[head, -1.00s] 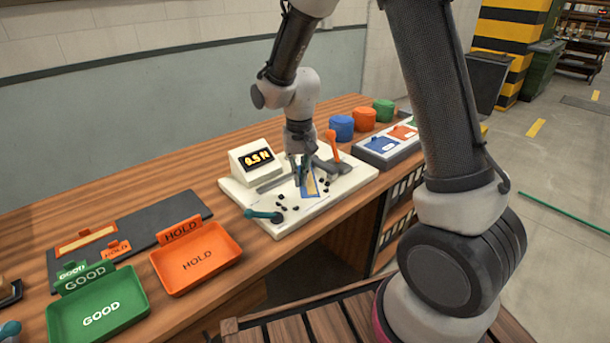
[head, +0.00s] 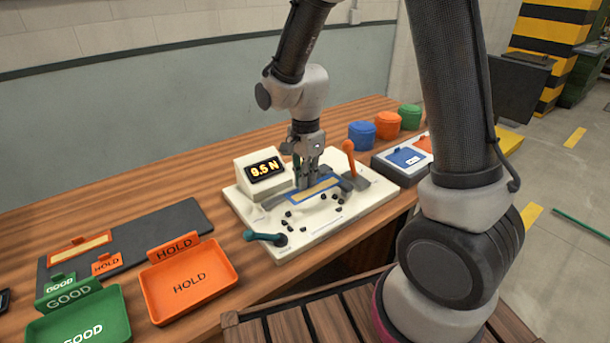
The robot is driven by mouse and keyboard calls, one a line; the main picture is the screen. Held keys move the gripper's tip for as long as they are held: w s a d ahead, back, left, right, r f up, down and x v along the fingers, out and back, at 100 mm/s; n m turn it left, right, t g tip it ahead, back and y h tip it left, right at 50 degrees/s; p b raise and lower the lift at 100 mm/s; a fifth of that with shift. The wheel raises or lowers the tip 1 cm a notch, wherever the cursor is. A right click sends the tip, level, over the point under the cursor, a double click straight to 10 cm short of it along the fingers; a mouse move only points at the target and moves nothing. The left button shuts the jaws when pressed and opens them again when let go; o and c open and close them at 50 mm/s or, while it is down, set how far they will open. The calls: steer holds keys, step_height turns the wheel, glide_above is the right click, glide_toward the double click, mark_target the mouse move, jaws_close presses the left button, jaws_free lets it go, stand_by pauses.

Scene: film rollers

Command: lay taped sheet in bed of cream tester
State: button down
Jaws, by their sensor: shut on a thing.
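The cream tester (head: 350,204) stands on the wooden bench, with a display box (head: 264,168) reading 9.5 N, an orange lever (head: 348,154) at the back right and a teal-handled lever (head: 264,237) at the front left. A blue-edged sheet with a tan strip (head: 314,190) is over the tester's bed, roughly level, its long side running left to right. My gripper (head: 308,184) points down and is shut on the sheet's back edge. Whether the sheet touches the bed is unclear. The fingertips are partly hidden.
Several small black pieces (head: 310,216) dot the tester's front. An orange HOLD tray (head: 190,282) and a green GOOD tray (head: 82,320) stand left. A dark mat (head: 160,228) lies behind them. Blue (head: 361,135), orange (head: 387,125) and green (head: 410,116) tubs stand at the back right.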

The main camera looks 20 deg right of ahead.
mark_target(306, 211)
steer(key=shift+f, duration=4.1)
steer(key=shift+f, duration=0.15)
steer(key=c, duration=1.2)
jaws_free()
steer(key=shift+o, duration=0.2)
steer(key=shift+r, duration=3.5)
